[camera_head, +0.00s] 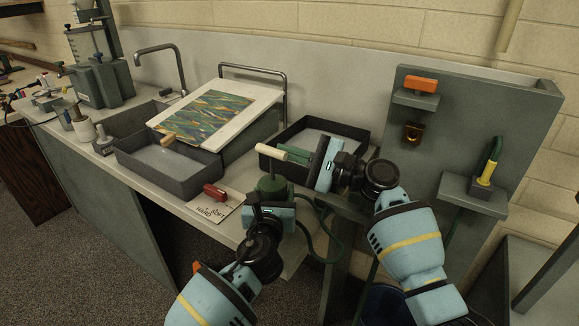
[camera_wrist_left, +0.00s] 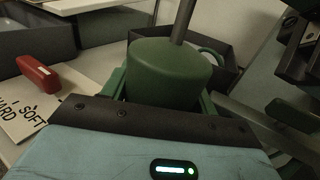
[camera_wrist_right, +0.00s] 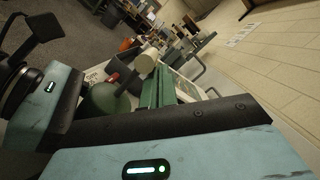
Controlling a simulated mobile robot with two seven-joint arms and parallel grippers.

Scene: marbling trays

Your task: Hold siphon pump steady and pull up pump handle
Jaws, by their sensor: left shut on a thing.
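The siphon pump has a green rounded body (camera_head: 272,188) at the counter's front edge. A thin rod (camera_wrist_left: 183,20) rises from its top. My left gripper (camera_wrist_left: 162,100) is shut on the pump body, one green finger on each side. The pump's cream handle (camera_head: 271,151) shows above the body. It also shows at the fingertips in the right wrist view (camera_wrist_right: 148,60). My right gripper (camera_head: 298,155) comes in from the right at handle height. Its fingers look close together at the handle, but whether they grip it is unclear.
A dark tray (camera_head: 333,125) stands close behind the pump. Another dark tray (camera_head: 180,182) and a tilted board with marbled paper (camera_head: 260,98) stand to the left. A red-handled piece (camera_head: 214,192) lies on a card (camera_head: 226,207). A grey panel with shelves (camera_head: 510,105) stands at right.

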